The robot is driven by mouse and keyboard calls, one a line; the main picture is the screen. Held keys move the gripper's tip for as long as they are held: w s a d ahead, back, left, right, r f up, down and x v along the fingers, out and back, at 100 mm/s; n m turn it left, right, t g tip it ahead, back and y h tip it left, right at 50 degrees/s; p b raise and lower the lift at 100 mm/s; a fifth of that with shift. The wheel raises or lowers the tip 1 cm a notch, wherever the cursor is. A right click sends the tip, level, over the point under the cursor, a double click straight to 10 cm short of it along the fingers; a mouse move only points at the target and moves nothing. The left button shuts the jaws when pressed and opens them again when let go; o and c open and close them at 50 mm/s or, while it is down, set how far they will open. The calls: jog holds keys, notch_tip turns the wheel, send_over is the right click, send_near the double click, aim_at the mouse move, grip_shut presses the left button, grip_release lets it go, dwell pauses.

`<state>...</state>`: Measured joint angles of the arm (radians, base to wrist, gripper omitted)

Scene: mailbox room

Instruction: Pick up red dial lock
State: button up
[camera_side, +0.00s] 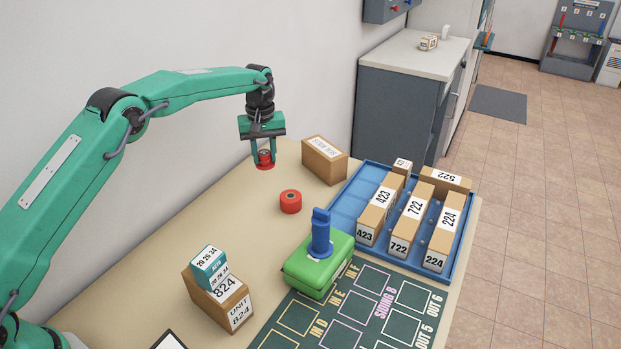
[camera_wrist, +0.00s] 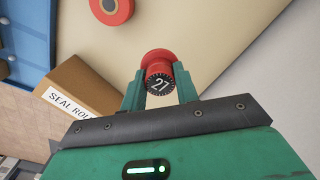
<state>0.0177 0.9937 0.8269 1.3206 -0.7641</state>
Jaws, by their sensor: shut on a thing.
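The red dial lock (camera_side: 265,158) has a red base and a black dial. In the wrist view the dial lock (camera_wrist: 158,78) shows the number 27 and sits between the two green fingers. My gripper (camera_side: 265,154) is shut on it and holds it above the tan table (camera_side: 160,262), near the wall. In the wrist view my gripper (camera_wrist: 160,88) has one finger on each side of the dial. The fingertips are partly hidden by the lock.
A red roll (camera_side: 290,201) lies on the table below and right of my gripper. A SEAL ROLL box (camera_side: 325,160) stands behind it.

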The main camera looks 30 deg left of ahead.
jog(key=shift+s+d+r, duration=0.3)
jog(key=shift+d+r, duration=0.15)
jog(key=shift+d, duration=0.2)
jog(key=shift+s+d+r, duration=0.35)
jog(key=shift+d+r, duration=0.05)
jog(key=shift+d, duration=0.25)
jog(key=shift+s+d+r, duration=0.3)
jog(key=shift+d+r, duration=0.15)
jog(key=shift+d, duration=0.2)
